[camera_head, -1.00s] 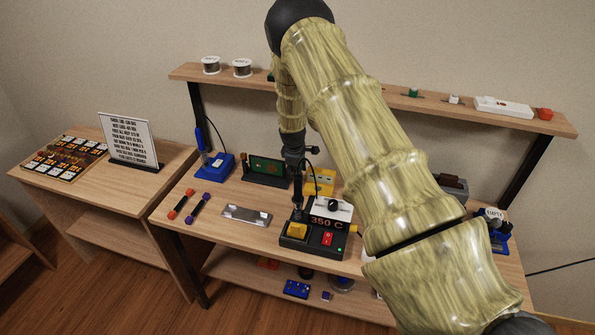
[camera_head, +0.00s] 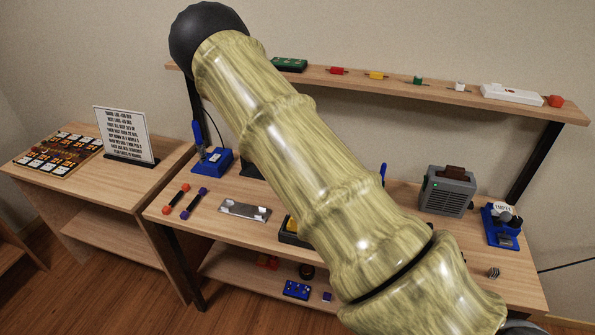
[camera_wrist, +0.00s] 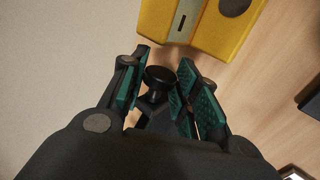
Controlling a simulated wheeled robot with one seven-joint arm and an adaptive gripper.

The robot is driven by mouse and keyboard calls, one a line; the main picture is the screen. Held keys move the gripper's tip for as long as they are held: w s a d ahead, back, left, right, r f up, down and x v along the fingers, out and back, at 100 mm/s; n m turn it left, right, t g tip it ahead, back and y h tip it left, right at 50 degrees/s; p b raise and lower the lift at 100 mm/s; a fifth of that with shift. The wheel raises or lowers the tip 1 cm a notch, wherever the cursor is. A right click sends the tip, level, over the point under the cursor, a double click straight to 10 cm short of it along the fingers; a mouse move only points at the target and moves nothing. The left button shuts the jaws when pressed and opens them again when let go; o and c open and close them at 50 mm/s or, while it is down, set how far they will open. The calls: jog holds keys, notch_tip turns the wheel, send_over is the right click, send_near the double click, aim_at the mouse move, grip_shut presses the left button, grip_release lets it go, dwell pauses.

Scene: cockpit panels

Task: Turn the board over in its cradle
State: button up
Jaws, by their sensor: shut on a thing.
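In the wrist view my gripper (camera_wrist: 164,64), with teal-padded fingers, is shut around a small black round knob (camera_wrist: 159,77). What the knob joins to is hidden by the gripper body. In the head view my arm covers the gripper and nearly all of the board and its cradle. Only a dark edge of the cradle (camera_head: 249,169) shows beside the arm, behind the metal strip. I cannot tell which face of the board is up.
A yellow block (camera_wrist: 205,25) with a slot stands just beyond the fingertips. A blue stand (camera_head: 213,160) is left of the cradle, with a metal strip (camera_head: 244,210) in front. A grey box (camera_head: 446,191) and the back shelf (camera_head: 390,85) lie right and behind.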

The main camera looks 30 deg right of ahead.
jog(key=shift+t+h+b, duration=0.5)
jog(key=shift+b, duration=0.6)
jog(key=o, duration=1)
jog(key=shift+s+a, duration=0.1)
jog(key=v, duration=1.2)
